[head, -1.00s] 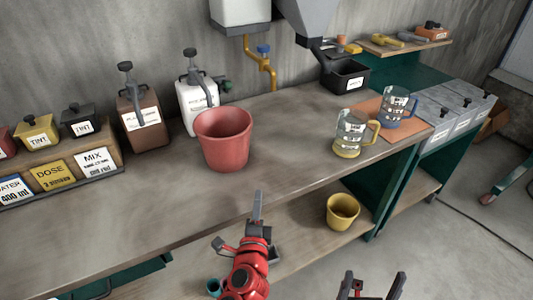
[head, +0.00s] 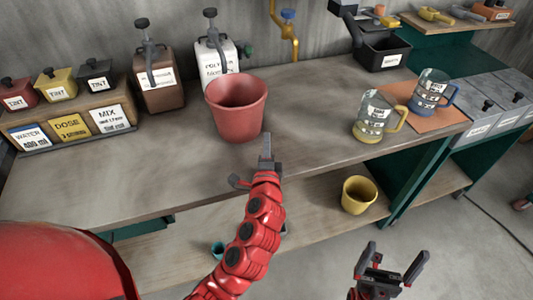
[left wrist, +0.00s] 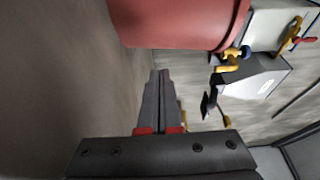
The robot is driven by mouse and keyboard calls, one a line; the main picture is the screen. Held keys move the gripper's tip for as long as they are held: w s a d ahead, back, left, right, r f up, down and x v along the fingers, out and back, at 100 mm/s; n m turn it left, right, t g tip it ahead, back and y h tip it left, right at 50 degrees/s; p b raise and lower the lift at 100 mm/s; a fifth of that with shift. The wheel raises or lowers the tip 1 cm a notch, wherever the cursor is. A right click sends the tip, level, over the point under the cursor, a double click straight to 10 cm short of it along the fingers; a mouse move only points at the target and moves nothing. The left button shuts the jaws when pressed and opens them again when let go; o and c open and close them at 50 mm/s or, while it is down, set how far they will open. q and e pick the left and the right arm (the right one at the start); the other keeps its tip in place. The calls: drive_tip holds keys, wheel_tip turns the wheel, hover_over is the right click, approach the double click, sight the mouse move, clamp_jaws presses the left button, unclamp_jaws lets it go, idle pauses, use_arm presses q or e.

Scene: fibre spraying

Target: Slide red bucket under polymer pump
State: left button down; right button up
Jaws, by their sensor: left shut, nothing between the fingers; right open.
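The red bucket (head: 237,110) stands upright on the workbench in the head view, in front of a white pump container (head: 217,60) labelled as polymer. It also shows at the top of the left wrist view (left wrist: 180,22). My left gripper (head: 267,140) is shut and empty, just in front and to the right of the bucket's base. In the left wrist view its closed fingers (left wrist: 158,75) point toward the bucket with a small gap. My right gripper (head: 396,256) is open and empty, low in front of the bench.
A brown pump container (head: 157,85) stands left of the polymer pump. Two measuring jugs, one yellow-handled (head: 376,116) and one blue-handled (head: 430,92), stand to the right. A yellow bucket (head: 358,195) is on the lower shelf.

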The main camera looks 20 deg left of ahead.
sight(247, 131)
use_arm(q)
drive_tip(key=w+a, duration=0.1)
drive_tip(key=a+p, duration=0.1)
drive_tip(key=a, duration=0.1)
drive_tip(key=shift+w+a, duration=0.15)
drive_tip(key=shift+w, duration=0.25)
drive_tip(key=a, duration=0.1)
drive_tip(key=w+a, duration=0.2)
drive_tip(key=a, duration=0.1)
drive_tip(key=shift+w+f+p, duration=0.1)
drive_tip(key=shift+p, duration=0.2)
